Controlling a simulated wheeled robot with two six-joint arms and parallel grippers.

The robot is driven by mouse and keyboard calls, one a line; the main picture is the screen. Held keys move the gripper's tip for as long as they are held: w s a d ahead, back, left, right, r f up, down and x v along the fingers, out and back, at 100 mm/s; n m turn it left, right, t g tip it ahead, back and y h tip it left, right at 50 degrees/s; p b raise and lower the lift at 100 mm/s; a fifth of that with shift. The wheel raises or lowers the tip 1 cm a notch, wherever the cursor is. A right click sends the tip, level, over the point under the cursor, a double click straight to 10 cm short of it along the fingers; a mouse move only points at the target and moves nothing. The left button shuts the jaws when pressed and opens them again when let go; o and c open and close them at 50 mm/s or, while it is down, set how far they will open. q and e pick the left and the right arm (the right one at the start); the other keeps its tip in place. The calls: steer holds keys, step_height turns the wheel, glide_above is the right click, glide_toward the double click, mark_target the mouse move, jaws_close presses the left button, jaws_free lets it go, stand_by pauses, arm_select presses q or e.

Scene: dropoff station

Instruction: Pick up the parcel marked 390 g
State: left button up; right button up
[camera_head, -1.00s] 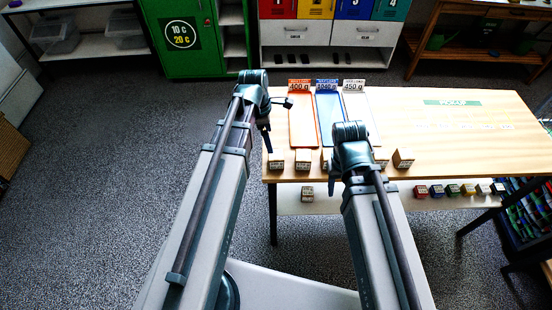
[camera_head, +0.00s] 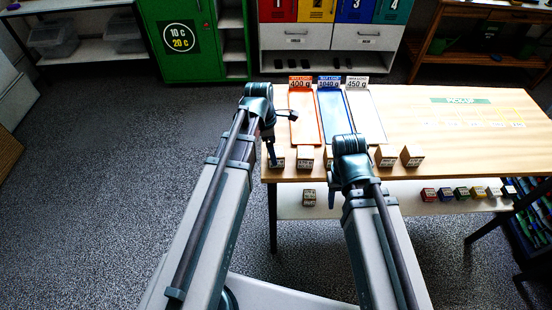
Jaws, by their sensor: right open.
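Several small brown parcels with pale labels stand in a row along the front edge of the wooden table. I see the leftmost one (camera_head: 278,158), one beside it (camera_head: 305,158), and two at the right (camera_head: 386,156) (camera_head: 411,156). Others are partly hidden behind my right arm. The label marks are too small to read, so I cannot tell which parcel is 390 g. My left gripper (camera_head: 271,156) points down and overlaps the leftmost parcel in the picture; contact and jaw state are unclear. My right gripper (camera_head: 331,194) is open, low in front of the table edge.
An orange tray (camera_head: 306,128), a blue tray (camera_head: 334,122) and a white tray (camera_head: 366,118) lie on the table (camera_head: 450,140) behind the parcels. Their signs read 400 g, 1040 g and 450 g. A lower shelf (camera_head: 375,200) holds another parcel (camera_head: 309,197) and several coloured cubes.

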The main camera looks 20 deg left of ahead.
arm_select(q)
steer(key=f+b, duration=0.3)
steer(key=d+f+b, duration=0.1)
steer(key=f, duration=0.1)
steer(key=shift+w, duration=0.35)
steer(key=shift+r, duration=0.1)
jaws_close()
